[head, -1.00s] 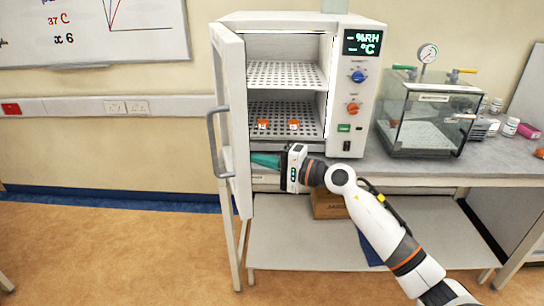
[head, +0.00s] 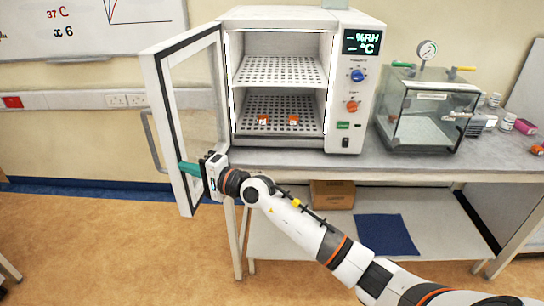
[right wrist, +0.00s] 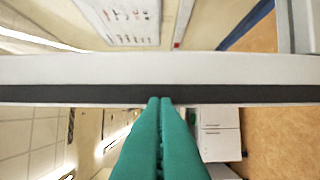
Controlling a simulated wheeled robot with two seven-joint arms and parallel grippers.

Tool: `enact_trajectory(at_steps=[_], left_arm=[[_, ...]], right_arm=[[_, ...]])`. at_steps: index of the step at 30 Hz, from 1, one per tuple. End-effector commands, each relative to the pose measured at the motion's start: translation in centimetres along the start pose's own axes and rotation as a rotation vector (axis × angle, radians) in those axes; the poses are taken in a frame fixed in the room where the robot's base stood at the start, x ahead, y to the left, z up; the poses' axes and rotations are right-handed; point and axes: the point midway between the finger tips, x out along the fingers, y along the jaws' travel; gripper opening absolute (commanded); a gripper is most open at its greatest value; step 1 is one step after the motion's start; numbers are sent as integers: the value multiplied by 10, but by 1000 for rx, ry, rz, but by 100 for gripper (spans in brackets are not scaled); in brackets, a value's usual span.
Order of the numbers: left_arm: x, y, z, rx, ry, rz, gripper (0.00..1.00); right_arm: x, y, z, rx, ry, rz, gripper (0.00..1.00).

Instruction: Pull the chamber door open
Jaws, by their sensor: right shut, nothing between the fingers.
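The chamber door (head: 160,85), a white frame with a dark seal and glass pane, stands wide open to the left of the white chamber (head: 277,20). Its grey bar handle (head: 152,140) is on the outer face. My right gripper (head: 184,168) has teal fingers, shut and empty, at the inner side of the door's lower part. In the right wrist view the fingertips (right wrist: 160,100) meet the dark seal of the door frame (right wrist: 160,68); whether they touch cannot be told. My left gripper is not in view.
Two small orange-marked items (head: 278,120) sit on the chamber's lower shelf. A glass box with a gauge (head: 430,110) stands to the right on the grey bench (head: 375,165). A cardboard box (head: 332,193) and a blue mat (head: 386,234) are on the shelf below.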

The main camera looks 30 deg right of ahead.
Motion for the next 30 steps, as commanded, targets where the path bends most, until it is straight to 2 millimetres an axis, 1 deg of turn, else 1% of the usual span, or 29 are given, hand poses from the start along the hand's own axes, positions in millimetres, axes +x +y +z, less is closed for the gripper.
enact_trajectory(at_steps=[11,14,17,24,27,30], left_arm=[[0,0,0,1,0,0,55],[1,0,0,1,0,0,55],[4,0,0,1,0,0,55],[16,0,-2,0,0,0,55],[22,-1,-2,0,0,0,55],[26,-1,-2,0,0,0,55]], right_arm=[[0,0,0,0,0,0,0],[-5,-1,0,0,-1,0,0],[-18,-3,1,0,-2,-1,0],[-70,-5,0,-3,-1,-3,0],[-89,-4,0,-4,-1,-2,0],[-104,-4,1,-2,-2,-2,0]])
